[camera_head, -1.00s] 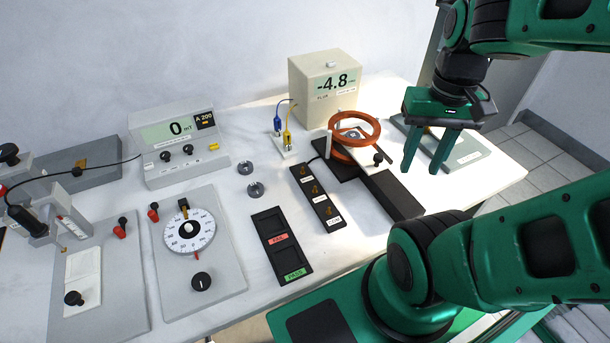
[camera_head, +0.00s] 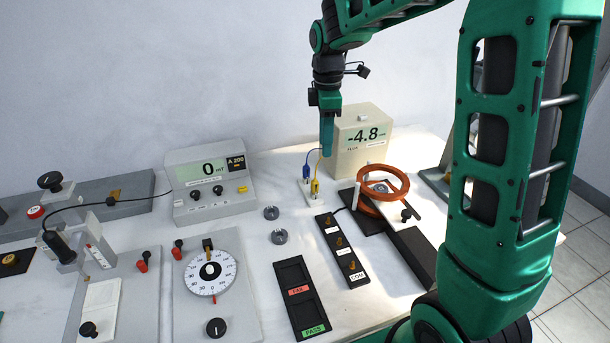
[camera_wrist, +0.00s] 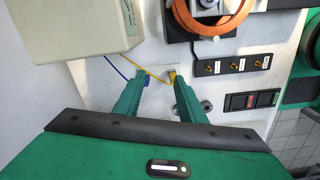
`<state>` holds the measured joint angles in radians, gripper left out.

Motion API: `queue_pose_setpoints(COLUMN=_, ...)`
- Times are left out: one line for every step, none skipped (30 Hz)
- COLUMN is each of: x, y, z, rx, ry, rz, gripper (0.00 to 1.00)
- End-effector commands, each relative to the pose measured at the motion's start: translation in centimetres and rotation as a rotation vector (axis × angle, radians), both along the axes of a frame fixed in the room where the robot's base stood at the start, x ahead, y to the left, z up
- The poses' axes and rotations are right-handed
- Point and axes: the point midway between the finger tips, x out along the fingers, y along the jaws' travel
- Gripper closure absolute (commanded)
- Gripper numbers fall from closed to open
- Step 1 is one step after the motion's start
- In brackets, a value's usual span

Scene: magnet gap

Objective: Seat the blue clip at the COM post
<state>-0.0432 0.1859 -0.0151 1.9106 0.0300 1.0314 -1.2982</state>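The blue clip (camera_head: 307,171) stands beside a yellow clip (camera_head: 315,187) on a small white block left of the beige meter box. My gripper (camera_head: 327,150) points down above and slightly right of the clips, seen edge-on. In the wrist view, my gripper (camera_wrist: 158,82) is open and empty. The blue clip (camera_wrist: 143,79) shows near its left fingertip and the yellow clip (camera_wrist: 172,77) near its right one. The COM post (camera_head: 352,265) is the nearest brass post on the black strip (camera_head: 334,246), with no clip on it.
The beige meter box (camera_head: 363,140) reads -4.8, close right of the clips. Orange coils (camera_head: 383,183) stand right of the strip. A FAIL/PASS tray (camera_head: 300,300), two grey rings (camera_head: 279,237) and a 0 mT meter (camera_head: 209,186) are left. Bare table lies between rings and strip.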

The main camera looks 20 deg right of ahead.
Motion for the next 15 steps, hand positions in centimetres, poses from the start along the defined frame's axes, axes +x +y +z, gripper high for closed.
queue_pose_setpoints(x=1.2, y=1.1, z=-0.5, rx=0.005, ry=0.003, rz=0.07, gripper=0.63)
queue_pose_setpoints(x=1.7, y=1.7, z=-0.8, rx=0.007, ry=0.004, rz=0.108, gripper=0.63)
queue_pose_setpoints(x=2.4, y=2.3, z=-1.0, rx=0.009, ry=0.003, rz=0.153, gripper=0.63)
queue_pose_setpoints(x=2.8, y=2.7, z=-1.2, rx=0.012, ry=0.004, rz=0.18, gripper=0.63)
queue_pose_setpoints(x=3.1, y=3.1, z=-1.4, rx=0.013, ry=0.005, rz=0.205, gripper=0.63)
queue_pose_setpoints(x=3.5, y=3.5, z=-1.5, rx=0.016, ry=0.004, rz=0.231, gripper=0.63)
queue_pose_setpoints(x=3.7, y=3.7, z=-1.6, rx=0.016, ry=0.004, rz=0.245, gripper=0.63)
queue_pose_setpoints(x=3.8, y=3.8, z=-1.7, rx=0.016, ry=0.004, rz=0.256, gripper=0.63)
queue_pose_setpoints(x=3.9, y=4.0, z=-2.0, rx=0.018, ry=0.005, rz=0.266, gripper=0.63)
queue_pose_setpoints(x=3.9, y=4.0, z=-2.2, rx=0.018, ry=0.006, rz=0.271, gripper=0.63)
queue_pose_setpoints(x=3.9, y=4.1, z=-2.5, rx=0.018, ry=0.006, rz=0.273, gripper=0.63)
queue_pose_setpoints(x=4.0, y=4.0, z=-3.1, rx=0.019, ry=0.006, rz=0.273, gripper=0.63)
queue_pose_setpoints(x=3.9, y=4.0, z=-3.5, rx=0.018, ry=0.007, rz=0.273, gripper=0.63)
queue_pose_setpoints(x=3.9, y=4.0, z=-4.0, rx=0.018, ry=0.008, rz=0.272, gripper=0.63)
queue_pose_setpoints(x=3.9, y=4.0, z=-4.7, rx=0.018, ry=0.008, rz=0.272, gripper=0.63)
